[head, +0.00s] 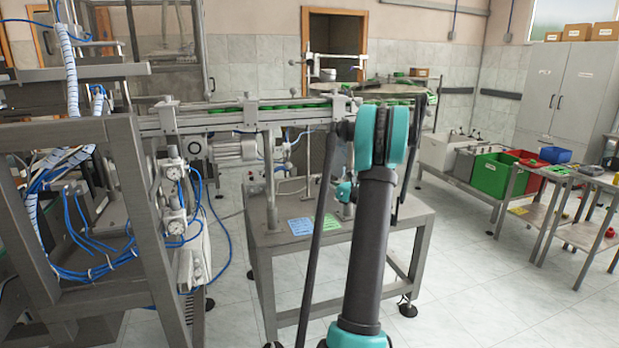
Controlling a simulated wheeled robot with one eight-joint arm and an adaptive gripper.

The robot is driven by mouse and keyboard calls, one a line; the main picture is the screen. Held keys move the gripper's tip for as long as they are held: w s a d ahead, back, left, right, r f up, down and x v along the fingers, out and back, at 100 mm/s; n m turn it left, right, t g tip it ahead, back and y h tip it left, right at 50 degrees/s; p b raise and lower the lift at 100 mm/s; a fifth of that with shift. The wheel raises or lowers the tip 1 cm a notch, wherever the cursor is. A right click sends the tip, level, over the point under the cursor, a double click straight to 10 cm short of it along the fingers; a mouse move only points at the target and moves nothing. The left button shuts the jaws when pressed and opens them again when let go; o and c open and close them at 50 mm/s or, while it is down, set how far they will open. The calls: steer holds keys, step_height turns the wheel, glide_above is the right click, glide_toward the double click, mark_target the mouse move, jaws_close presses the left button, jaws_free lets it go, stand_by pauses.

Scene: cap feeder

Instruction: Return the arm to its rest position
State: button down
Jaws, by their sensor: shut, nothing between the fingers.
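My arm (366,235) rises from the bottom of the head view, with dark links and teal joints. Its upper teal joint (381,137) stands in front of the cap feeder's conveyor. A smaller teal part (345,190) of my arm shows just left of the dark link. My gripper's fingers do not show; they may be hidden behind the arm. The cap feeder's conveyor (225,119) carries a row of green caps (309,106) behind the arm. Part of the row is covered by my arm.
A grey machine table (272,238) stands behind my arm. A machine frame (139,215) with blue hoses fills the left. At right are a green bin (489,175), side tables (590,235) and a grey cabinet (569,93). The tiled floor (500,290) at front right is clear.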

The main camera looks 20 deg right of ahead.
steer(key=s+a+f+n+g+h, duration=0.1)
steer(key=s+a+f+n+g, duration=0.3)
steer(key=s+a+n, duration=0.55)
steer(key=s+a+f+n+g+h, duration=0.2)
steer(key=s+a+f+n+g, duration=0.4)
steer(key=a, duration=0.6)
steer(key=s+f+n+g+h, duration=0.1)
steer(key=s+f+n+h, duration=0.2)
steer(key=s+n, duration=0.4)
steer(key=s+f+n+h, duration=0.4)
steer(key=s+n, duration=0.4)
steer(key=s, duration=1)
steer(key=shift+s+f+g, duration=0.15)
steer(key=shift+f+g, duration=0.2)
steer(key=shift+g, duration=0.05)
